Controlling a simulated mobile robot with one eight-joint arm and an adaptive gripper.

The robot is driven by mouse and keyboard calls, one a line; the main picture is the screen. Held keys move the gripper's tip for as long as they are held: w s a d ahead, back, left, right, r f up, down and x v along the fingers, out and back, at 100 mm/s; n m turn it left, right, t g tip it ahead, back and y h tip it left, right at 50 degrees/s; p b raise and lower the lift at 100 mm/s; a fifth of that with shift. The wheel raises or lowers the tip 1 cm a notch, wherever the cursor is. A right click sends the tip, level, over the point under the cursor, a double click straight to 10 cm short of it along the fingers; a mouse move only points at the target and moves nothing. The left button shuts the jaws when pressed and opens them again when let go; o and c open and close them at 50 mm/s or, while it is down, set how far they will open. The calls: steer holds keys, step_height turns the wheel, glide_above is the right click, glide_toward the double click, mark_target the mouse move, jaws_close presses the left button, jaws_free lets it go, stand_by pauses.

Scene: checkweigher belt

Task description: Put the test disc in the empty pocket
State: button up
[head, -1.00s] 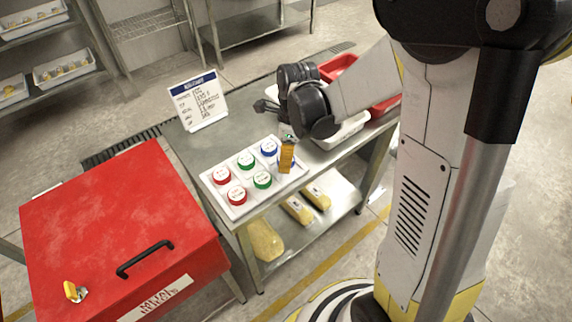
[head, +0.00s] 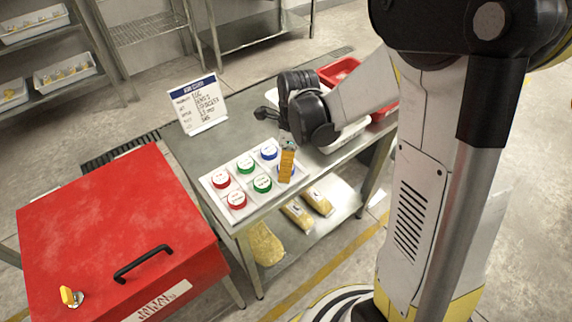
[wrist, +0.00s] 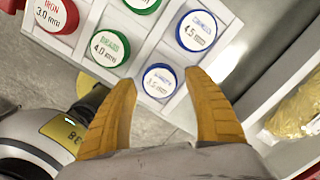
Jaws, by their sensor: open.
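A white pocketed tray (head: 222,204) holds red, green and blue discs. A blue-rimmed test disc (wrist: 160,81) sits at the tray's front right corner pocket in the wrist view. In the head view that disc (head: 281,172) is partly hidden behind my gripper. My gripper (head: 287,178) points down over this corner. In the wrist view its two orange fingers (wrist: 160,82) are spread, one on each side of the disc, with gaps to it. I cannot tell whether the disc is fully seated. I see no empty pocket.
A red metal-rejects box (head: 105,225) stands left of the steel table (head: 215,150). A printed card (head: 198,103) stands behind the tray. White and red bins (head: 345,135) lie right of my gripper. Yellow bags (head: 300,212) lie on the lower shelf.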

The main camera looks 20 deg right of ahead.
step_height(320, 180, up, 10)
steer(key=r+p, duration=0.1)
steer(key=p, duration=0.3)
steer(key=s+r+n+t, duration=0.3)
steer(key=s+r+n, duration=0.2)
steer(key=n, duration=0.6)
steer(key=s+r+n+t, duration=0.3)
steer(key=s+n, duration=0.4)
steer(key=n, duration=0.5)
steer(key=shift+s+r+t+h, duration=0.35)
steer(key=shift+r+t+h, duration=0.05)
steer(key=shift+r, duration=0.5)
steer(key=shift+d, duration=0.1)
